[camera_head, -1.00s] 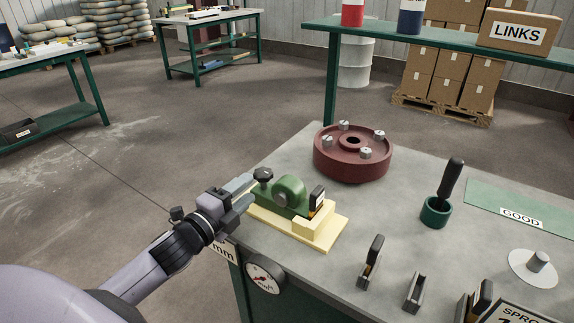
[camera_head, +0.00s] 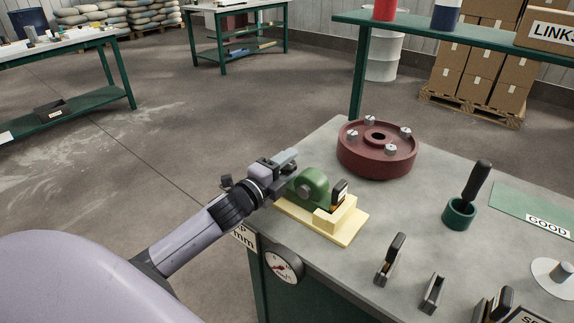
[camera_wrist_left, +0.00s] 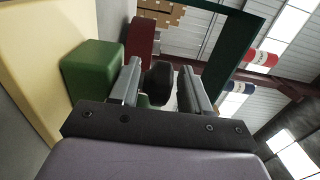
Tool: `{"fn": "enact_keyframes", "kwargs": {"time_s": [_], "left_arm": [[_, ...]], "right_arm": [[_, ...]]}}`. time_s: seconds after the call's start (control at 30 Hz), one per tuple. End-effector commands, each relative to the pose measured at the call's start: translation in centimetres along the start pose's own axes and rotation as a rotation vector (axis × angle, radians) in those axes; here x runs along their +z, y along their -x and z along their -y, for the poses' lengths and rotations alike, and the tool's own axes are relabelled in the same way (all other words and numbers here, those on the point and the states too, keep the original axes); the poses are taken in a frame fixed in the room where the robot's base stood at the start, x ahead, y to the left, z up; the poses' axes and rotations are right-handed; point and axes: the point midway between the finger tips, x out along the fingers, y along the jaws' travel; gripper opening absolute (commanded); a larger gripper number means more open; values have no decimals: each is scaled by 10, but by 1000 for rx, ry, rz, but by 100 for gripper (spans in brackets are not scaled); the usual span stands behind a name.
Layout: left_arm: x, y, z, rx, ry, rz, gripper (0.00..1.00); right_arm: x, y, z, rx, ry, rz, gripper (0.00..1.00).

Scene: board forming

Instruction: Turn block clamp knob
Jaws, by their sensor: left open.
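The block clamp is a green rounded block (camera_head: 311,187) on a yellow base (camera_head: 341,238) at the near-left table edge. The green block (camera_wrist_left: 92,70) and yellow base (camera_wrist_left: 25,65) also fill the left of the wrist view. The dark clamp knob (camera_wrist_left: 158,83) shows in the wrist view between my two fingers, with gaps visible at its sides. My left gripper (camera_head: 286,160) is open around the knob, just left of the green block, and hides the knob in the head view. The same gripper (camera_wrist_left: 160,85) is seen from behind in the wrist view. My right gripper is not seen.
A dark red round part (camera_head: 378,152) with several bolts sits behind the clamp. A round gauge (camera_head: 284,266) hangs on the table's front edge. A green cup (camera_head: 459,214) with a black-handled tool and several small black-handled pieces (camera_head: 391,262) stand to the right.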

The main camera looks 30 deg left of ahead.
Motion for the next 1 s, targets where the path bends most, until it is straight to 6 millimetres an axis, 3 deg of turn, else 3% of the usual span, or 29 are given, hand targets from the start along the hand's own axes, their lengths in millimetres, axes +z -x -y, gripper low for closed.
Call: {"fn": "enact_keyframes", "kwargs": {"time_s": [0.2,0.33,0.67,1.0], "left_arm": [[0,0,0,0,0,0,44],[0,0,0,1,0,0,1],[1,0,0,2,-4,-23,0],[2,0,0,4,-9,-193,0]], "right_arm": [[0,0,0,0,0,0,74],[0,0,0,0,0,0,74],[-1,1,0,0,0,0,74],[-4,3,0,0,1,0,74]]}}
